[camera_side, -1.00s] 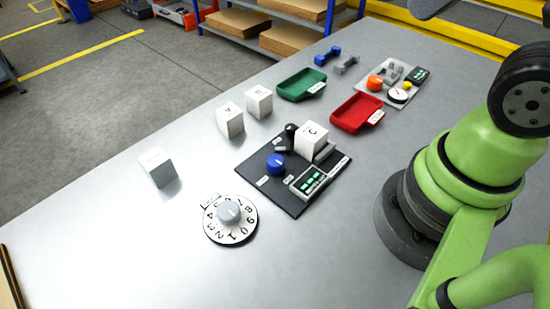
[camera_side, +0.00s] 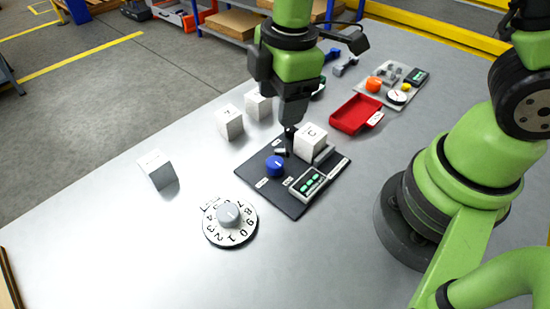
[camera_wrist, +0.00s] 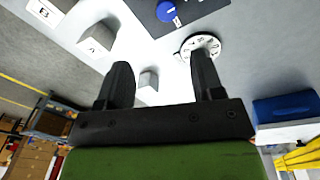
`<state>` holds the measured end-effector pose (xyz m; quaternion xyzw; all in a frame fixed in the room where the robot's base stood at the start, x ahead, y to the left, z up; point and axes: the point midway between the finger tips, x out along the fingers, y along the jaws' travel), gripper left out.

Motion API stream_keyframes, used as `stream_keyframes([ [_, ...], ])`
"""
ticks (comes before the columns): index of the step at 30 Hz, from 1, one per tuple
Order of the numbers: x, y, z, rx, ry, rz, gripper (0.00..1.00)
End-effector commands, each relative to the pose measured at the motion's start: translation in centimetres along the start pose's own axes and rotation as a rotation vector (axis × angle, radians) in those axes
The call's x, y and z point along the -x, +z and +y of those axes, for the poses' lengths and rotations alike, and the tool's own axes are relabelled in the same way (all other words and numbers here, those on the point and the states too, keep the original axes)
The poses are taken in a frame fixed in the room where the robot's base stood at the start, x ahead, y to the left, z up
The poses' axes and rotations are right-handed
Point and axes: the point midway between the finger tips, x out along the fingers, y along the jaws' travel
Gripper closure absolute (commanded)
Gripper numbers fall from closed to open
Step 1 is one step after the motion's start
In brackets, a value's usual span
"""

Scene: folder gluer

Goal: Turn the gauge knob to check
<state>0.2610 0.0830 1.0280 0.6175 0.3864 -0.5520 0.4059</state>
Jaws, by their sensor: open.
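A blue knob (camera_side: 275,165) stands on a black plate (camera_side: 292,207) with small white labels; I cannot read which is check. A white cube marked C (camera_side: 310,141) sits in a grey fixture on the plate, and a grey unit with green displays (camera_side: 307,183) is at its front. My gripper (camera_side: 286,152) is open and points down over the back of the plate, left of cube C and behind the blue knob. In the wrist view its two fingers (camera_wrist: 160,78) are apart with nothing held; the blue knob (camera_wrist: 166,11) shows at the top edge.
A numbered white dial with a grey knob (camera_side: 229,213) lies in front of the plate. White cubes (camera_side: 229,123) (camera_side: 158,169) stand to the left. A red tray (camera_side: 356,115) and a grey panel with an orange knob (camera_side: 374,84) are behind right. The table front is clear.

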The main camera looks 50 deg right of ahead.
Motion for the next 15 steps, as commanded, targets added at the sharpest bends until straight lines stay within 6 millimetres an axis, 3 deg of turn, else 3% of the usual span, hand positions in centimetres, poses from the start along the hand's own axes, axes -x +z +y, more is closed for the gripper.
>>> stream_keyframes([
  [3,-2.6,-0.5,-0.4,0.15,-0.038,-0.037,0.39],
  [6,-3.7,-0.7,-0.6,0.212,-0.051,-0.048,0.39],
  [11,-5.0,-0.6,-0.7,0.231,-0.057,-0.052,0.39],
  [15,-7.2,-0.5,-0.8,0.227,-0.06,-0.053,0.39],
])
